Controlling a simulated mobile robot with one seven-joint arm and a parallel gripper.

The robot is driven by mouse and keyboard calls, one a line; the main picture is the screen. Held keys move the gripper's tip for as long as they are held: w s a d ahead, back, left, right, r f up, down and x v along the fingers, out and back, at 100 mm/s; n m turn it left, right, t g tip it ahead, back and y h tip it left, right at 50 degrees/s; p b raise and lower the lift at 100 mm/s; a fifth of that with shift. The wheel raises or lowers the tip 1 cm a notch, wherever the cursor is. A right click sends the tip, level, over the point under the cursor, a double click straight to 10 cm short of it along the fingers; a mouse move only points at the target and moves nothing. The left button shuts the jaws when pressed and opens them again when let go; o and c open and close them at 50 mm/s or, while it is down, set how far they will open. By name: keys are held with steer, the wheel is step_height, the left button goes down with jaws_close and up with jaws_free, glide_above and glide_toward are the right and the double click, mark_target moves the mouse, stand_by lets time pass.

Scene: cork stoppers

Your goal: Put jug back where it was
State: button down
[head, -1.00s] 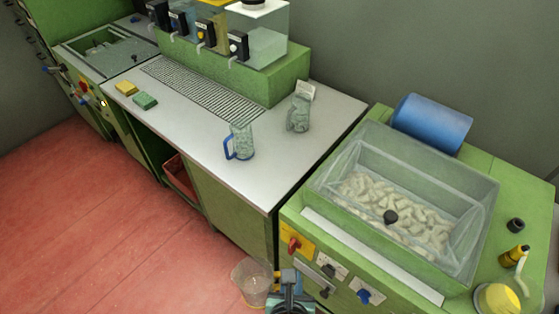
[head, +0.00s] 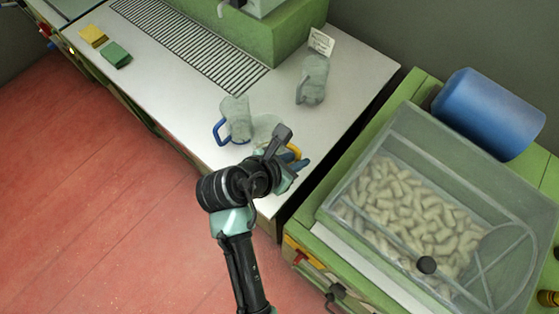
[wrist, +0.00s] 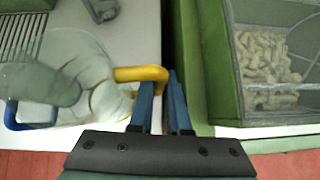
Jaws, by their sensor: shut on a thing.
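A clear jug with a yellow handle (head: 267,128) is over the front right part of the metal counter; it also shows in the wrist view (wrist: 95,65). My gripper (head: 298,162) is shut on its yellow handle (wrist: 142,73), with the blue fingers (wrist: 163,98) around it. My wrist hides part of the jug in the head view. I cannot tell whether its base touches the counter. A clear jug with a blue handle (head: 235,118) stands close to its left. A greyish jug (head: 313,82) stands farther back by a small white card (head: 321,42).
The counter (head: 190,100) has a drain grille (head: 185,40) at the back left. Yellow (head: 93,36) and green (head: 115,55) sponges lie at the far left. A clear bin of corks (head: 415,210) and a blue cylinder (head: 488,112) are on the green unit at right, across a gap.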

steer(key=shift+w+d+r+m+g+h, duration=0.15)
steer(key=shift+w+d+r+m, duration=0.15)
steer(key=shift+d+r, duration=0.15)
steer(key=shift+w+d+r+m+g+h, duration=0.2)
steer(key=shift+d+r+m, duration=0.1)
steer(key=shift+r, duration=0.25)
step_height(320, 180, down, 10)
steer(key=shift+w+d+r, duration=0.1)
steer(key=shift+w+r, duration=0.05)
steer(key=c, duration=0.9)
jaws_free()
